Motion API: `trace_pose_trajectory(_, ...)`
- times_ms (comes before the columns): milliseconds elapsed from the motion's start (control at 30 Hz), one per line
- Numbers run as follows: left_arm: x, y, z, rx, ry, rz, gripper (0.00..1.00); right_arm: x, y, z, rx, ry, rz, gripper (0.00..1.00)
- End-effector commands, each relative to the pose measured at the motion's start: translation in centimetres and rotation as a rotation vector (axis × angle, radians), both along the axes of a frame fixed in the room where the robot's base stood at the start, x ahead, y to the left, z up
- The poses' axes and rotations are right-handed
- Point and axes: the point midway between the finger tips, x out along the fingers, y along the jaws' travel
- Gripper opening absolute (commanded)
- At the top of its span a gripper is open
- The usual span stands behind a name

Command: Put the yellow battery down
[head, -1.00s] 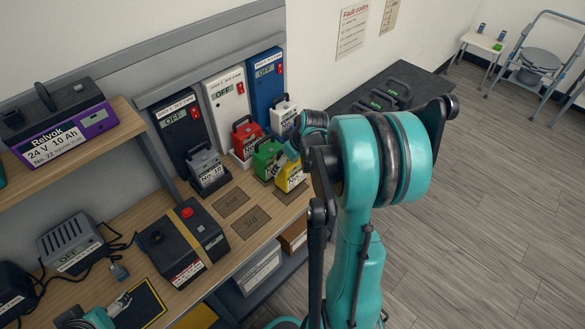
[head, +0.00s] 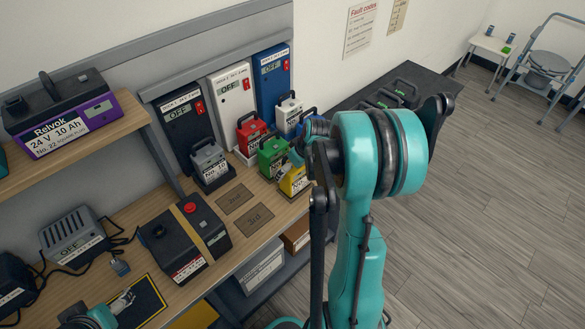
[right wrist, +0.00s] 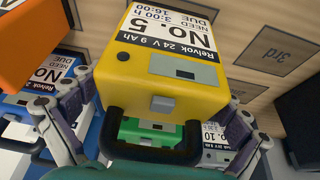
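The yellow battery (head: 293,181), labelled No. 5, is at the right end of the wooden bench, in front of the green battery (head: 273,157). In the right wrist view the yellow battery (right wrist: 165,65) fills the middle, its black handle towards the camera. My right gripper (right wrist: 160,95) has one finger against each side of its body. Whether its base touches the bench is hard to tell. In the head view my right arm hides part of it. My left gripper (head: 124,300) is low at the left, over a yellow-edged black mat (head: 142,306); its fingers are too small to read.
Grey (head: 209,161), red (head: 251,133) and white (head: 289,111) batteries stand close by. Two flat marked plates, one reading 3rd (head: 254,220), lie bare on the bench. A black box with a red button (head: 189,208) stands left of them.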

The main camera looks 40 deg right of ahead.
Motion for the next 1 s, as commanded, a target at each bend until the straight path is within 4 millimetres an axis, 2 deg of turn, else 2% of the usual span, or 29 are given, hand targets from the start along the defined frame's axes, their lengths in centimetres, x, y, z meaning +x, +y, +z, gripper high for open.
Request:
trace_pose_trajectory(233,0.0,0.0,0.1,0.000,0.000,0.000,0.72,0.0,0.0,0.1,0.000,0.000,0.000,1.00)
trace_pose_trajectory(333,0.0,0.0,0.5,0.000,0.000,0.000,0.72,-0.2,0.0,0.9,0.000,0.000,-0.001,1.00)
trace_pose_trajectory(467,0.0,0.0,1.5,0.000,0.000,0.000,0.72,-1.1,-0.1,3.1,0.000,0.000,-0.002,1.00)
trace_pose_trajectory(700,0.0,0.0,3.4,0.000,0.000,0.000,0.72,-3.2,-0.2,8.1,0.001,0.000,-0.002,1.00)
trace_pose_trajectory(800,0.0,0.0,3.9,0.000,0.000,0.000,0.72,-3.8,-0.3,9.7,0.000,-0.001,-0.001,1.00)
trace_pose_trajectory(1000,0.0,0.0,4.4,0.000,0.000,0.000,0.72,-4.5,0.0,11.4,-0.001,-0.001,0.000,1.00)
